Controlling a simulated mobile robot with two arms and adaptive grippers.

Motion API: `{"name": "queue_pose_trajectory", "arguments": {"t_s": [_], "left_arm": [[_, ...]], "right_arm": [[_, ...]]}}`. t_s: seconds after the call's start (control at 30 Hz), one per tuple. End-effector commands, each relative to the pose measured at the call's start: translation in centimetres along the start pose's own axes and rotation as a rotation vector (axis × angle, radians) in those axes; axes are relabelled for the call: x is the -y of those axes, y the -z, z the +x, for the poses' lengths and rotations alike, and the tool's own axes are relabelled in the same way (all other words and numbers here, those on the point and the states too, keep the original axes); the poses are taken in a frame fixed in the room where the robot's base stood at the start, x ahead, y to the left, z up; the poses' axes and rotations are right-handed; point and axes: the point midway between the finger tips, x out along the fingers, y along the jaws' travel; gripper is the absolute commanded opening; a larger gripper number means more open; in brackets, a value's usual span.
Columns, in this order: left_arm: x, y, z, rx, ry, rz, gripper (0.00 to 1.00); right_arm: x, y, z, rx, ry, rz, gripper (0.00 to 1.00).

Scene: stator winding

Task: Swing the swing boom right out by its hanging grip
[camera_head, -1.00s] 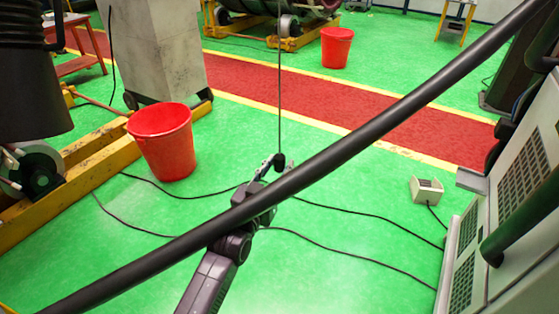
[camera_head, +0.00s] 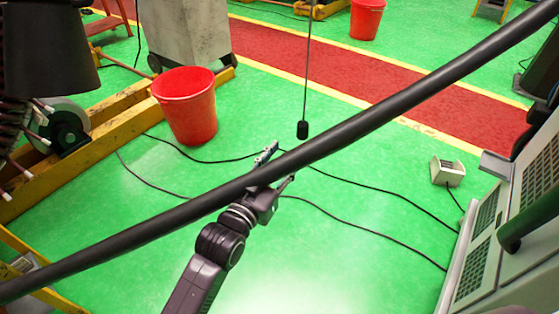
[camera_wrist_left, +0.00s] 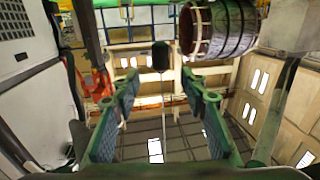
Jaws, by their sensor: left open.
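The hanging grip (camera_head: 303,130) is a small black cylinder at the end of a thin cord, upright above the green floor in the head view. In the left wrist view the grip (camera_wrist_left: 161,56) shows beyond the fingertips, roughly centred between them. My left gripper (camera_head: 279,167) is open and empty, below and left of the grip in the head view, with a visible gap. It is partly hidden by a thick black tube (camera_head: 360,128) that crosses the head view; I cannot tell whether this is the swing boom. The cord's top is out of view. My right gripper is not in view.
A red bucket (camera_head: 188,115) stands at the left beside a yellow floor frame (camera_head: 120,125). A grey cabinet (camera_head: 500,225) stands at the right, near a small white box (camera_head: 447,171).

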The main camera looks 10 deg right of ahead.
Motion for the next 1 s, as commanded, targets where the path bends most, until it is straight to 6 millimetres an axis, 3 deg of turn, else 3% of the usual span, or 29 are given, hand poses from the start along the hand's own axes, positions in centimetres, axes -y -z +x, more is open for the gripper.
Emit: {"name": "queue_pose_trajectory", "arguments": {"t_s": [0.1,0.23,0.77,0.87,0.97,1.0], "left_arm": [[0.0,-0.1,-1.6,0.001,0.001,0.0,0.4],[0.0,0.0,-2.4,0.0,0.0,-0.001,0.4],[0.1,-0.2,-2.5,0.003,0.002,-0.001,0.4],[0.7,-2.2,-2.5,0.034,0.014,-0.006,0.4],[2.0,-6.9,-2.8,0.108,0.044,-0.017,0.4],[2.6,-9.5,-3.1,0.149,0.06,-0.023,0.4]], "right_arm": [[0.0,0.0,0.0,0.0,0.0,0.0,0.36],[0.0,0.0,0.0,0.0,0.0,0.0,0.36],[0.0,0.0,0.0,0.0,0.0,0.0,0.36],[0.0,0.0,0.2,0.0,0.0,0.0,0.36],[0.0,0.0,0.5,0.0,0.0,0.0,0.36],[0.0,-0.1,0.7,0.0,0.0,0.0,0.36]]}}
